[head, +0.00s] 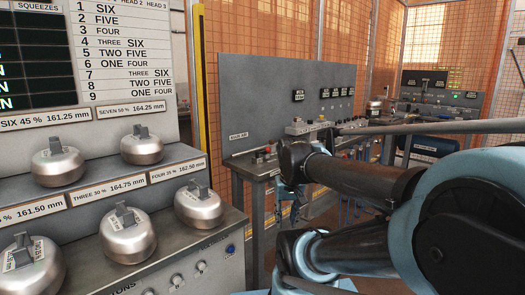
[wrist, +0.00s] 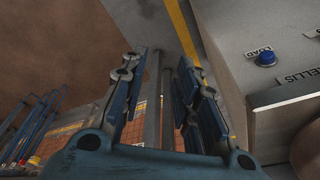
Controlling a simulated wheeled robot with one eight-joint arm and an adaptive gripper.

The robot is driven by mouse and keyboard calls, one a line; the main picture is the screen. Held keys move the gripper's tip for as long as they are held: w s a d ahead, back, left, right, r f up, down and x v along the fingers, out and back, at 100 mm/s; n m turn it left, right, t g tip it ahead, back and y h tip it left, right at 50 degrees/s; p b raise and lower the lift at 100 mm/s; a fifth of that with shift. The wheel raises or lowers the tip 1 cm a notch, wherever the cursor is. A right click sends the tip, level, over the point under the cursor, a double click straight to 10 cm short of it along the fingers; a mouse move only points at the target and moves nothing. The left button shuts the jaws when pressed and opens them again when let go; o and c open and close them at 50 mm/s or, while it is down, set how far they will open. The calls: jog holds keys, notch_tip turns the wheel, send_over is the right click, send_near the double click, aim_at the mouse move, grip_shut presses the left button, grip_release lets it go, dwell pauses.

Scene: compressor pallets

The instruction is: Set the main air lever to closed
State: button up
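My gripper (wrist: 160,85) is open in the wrist view, its two blue-and-grey fingers well apart with nothing between them. In the head view my arm reaches across the right half, and I cannot make out the fingertips clearly. A grey control panel (head: 245,105) stands behind the arm, above a metal bench. A small plate at the panel's lower left seems to read "MAIN AIR" (head: 238,136). I cannot pick out the main air lever or its position; my arm covers part of the bench near the plate.
A console (head: 215,235) with several silver domed weights (head: 133,235) stands close on the left. In the wrist view, a grey box with a blue LOAD button (wrist: 267,58) is close on the right. Orange mesh fencing (head: 285,40) and another control desk (head: 440,95) are behind.

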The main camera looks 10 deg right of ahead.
jog(key=w+r+m, duration=0.2)
jog(key=w+r, duration=0.8)
jog(key=r, duration=0.1)
notch_tip(320, 180, up, 13)
jog(key=m+y, duration=0.1)
jog(key=m, duration=0.7)
send_over(262, 152)
jog(key=s+d, duration=0.2)
jog(key=x, duration=1.1)
jog(key=s+x, duration=0.1)
jog(key=x, duration=0.4)
jog(key=shift+w+a+f, duration=0.1)
jog(key=shift+a+f, duration=0.2)
grip_shut()
jog(key=shift+d, duration=0.1)
